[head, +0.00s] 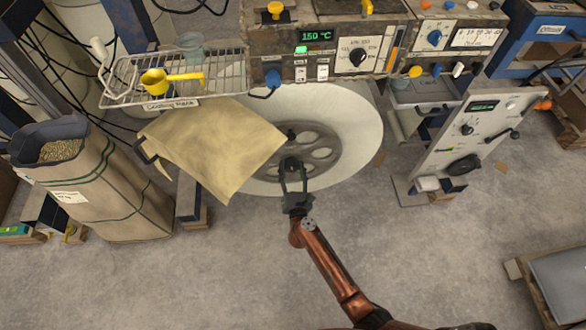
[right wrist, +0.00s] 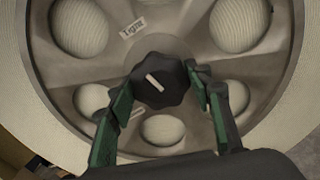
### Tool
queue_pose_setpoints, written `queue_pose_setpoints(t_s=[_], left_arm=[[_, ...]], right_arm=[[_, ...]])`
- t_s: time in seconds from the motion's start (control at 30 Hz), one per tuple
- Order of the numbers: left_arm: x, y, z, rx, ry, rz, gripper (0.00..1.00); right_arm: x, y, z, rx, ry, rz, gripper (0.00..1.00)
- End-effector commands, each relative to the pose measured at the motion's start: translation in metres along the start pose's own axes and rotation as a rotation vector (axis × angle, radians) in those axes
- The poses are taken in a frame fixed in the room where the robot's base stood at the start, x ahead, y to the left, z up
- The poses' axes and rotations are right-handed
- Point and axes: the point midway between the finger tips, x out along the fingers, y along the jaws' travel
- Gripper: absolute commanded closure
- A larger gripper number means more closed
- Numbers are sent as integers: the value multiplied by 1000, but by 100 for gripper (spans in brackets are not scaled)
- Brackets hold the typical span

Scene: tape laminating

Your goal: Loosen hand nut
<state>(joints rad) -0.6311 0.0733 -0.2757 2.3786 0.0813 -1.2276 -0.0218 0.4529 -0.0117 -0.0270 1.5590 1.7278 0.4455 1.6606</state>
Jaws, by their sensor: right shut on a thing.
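The hand nut is a black lobed knob with a white line on its face. It sits at the hub of a large pale spool (head: 345,108) in the head view (head: 291,163) and in the middle of the right wrist view (right wrist: 158,80). My right gripper (head: 293,176) is at the hub, its two green-padded fingers (right wrist: 163,92) on either side of the nut and shut on it. A small label reading "Tight" (right wrist: 133,27) is on the grey hub plate above the nut. My left gripper is not in view.
A tan sheet (head: 215,145) hangs left of the hub, overlapping the spool. A wire cooling rack (head: 225,75) with a yellow cup, a control panel (head: 330,50) reading 150 °C and a tall paper sack (head: 115,195) stand around. The floor in front is mostly clear.

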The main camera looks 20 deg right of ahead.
Motion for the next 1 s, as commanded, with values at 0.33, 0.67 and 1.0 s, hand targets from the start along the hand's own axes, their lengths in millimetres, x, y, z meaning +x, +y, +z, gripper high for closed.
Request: queue_pose_setpoints(t_s=[0.33,0.67,1.0], left_arm=[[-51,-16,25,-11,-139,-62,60],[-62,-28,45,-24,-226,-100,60],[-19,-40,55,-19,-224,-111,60]], right_arm=[[0,1,2,-320,1,-1,78],[0,1,2,-634,1,0,78],[0,1,1,-958,1,-1,78]])
